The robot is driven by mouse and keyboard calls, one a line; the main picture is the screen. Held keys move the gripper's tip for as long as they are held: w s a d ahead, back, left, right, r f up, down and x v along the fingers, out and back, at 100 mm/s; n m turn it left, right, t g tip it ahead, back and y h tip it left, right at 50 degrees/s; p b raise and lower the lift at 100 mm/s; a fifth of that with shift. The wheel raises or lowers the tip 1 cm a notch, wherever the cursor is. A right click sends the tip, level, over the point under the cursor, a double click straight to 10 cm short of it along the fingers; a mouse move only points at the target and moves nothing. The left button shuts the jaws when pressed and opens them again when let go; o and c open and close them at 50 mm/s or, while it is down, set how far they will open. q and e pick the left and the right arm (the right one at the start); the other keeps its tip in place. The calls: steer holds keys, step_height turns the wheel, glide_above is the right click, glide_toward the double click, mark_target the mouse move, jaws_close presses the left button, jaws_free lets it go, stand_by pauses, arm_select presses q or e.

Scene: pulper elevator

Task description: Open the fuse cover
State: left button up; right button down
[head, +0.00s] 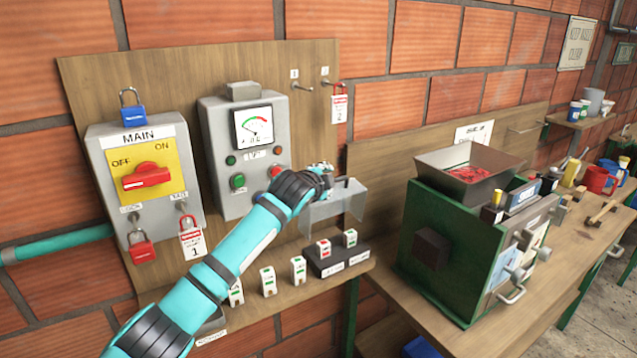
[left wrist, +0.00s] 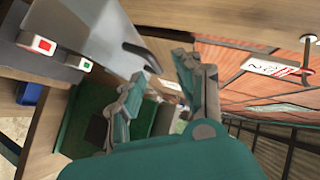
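The fuse cover (head: 338,204) is a grey, see-through hood on the wooden wall board. It stands raised above the dark fuse block (head: 340,262), whose two fuses, one red-marked and one green-marked, show uncovered below it. My left gripper (head: 325,178) is at the cover's upper left edge. In the left wrist view its fingers (left wrist: 160,70) are apart, with nothing clearly held between them. The cover (left wrist: 132,45) shows there just beyond the fingers, with a dark edge close to them. Whether they touch it is unclear. My right gripper is not in view.
A MAIN switch box (head: 145,185) and a meter box (head: 248,155) are left of the cover. Several loose fuses (head: 268,281) stand on the shelf below. A green machine with a hopper (head: 470,170) stands on the bench to the right.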

arm_select(q)
steer(key=v, duration=0.5)
steer(key=shift+s+a+r, duration=0.15)
steer(key=shift+s+a, duration=0.05)
steer(key=shift+a, duration=0.05)
